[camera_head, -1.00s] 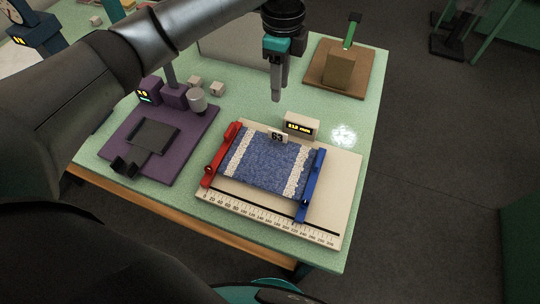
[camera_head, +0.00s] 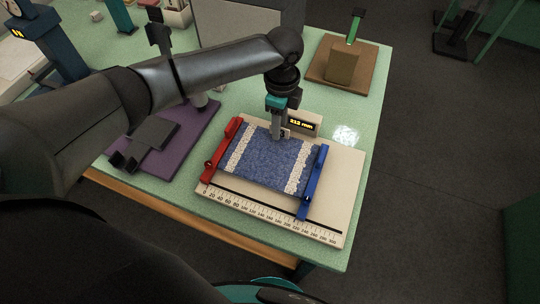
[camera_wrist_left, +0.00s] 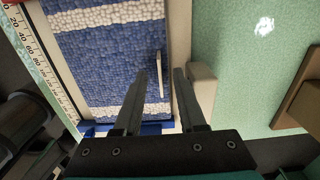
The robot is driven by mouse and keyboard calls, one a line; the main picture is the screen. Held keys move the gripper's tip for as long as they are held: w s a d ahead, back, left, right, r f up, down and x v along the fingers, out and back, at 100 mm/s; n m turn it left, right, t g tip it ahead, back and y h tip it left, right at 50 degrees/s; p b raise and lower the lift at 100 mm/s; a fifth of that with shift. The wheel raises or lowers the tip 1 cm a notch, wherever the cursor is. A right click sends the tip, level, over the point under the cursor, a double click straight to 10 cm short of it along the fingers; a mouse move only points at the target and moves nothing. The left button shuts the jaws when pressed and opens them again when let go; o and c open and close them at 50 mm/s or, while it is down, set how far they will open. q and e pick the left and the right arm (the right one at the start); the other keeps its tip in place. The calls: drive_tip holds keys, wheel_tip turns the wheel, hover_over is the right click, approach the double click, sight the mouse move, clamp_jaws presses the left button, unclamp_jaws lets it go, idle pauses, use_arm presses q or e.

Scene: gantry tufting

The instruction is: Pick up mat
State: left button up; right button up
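The mat (camera_head: 268,160) is blue with two white bands. It lies flat on a pale measuring board (camera_head: 345,170), between a red bar (camera_head: 220,155) and a blue bar (camera_head: 314,182). A small numbered tag (camera_head: 286,133) stands at its far edge. My left gripper (camera_head: 277,136) points down at that edge, partly hiding the tag. In the left wrist view its fingers (camera_wrist_left: 160,72) are open, one over the mat (camera_wrist_left: 105,65) and one beyond its edge. The tag (camera_wrist_left: 159,75) shows edge-on between them. Contact cannot be told. My right gripper is not in view.
A display box (camera_head: 303,123) stands just behind the mat. A printed scale (camera_head: 270,217) runs along the board's front. A purple base (camera_head: 185,140) lies left, partly under my arm. A brown block (camera_head: 341,66) on a wooden board stands back right. The green table is clear right of the display.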

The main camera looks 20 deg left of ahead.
use_arm(q)
drive_tip(key=shift+f, duration=0.15)
clamp_jaws()
idle(1.4)
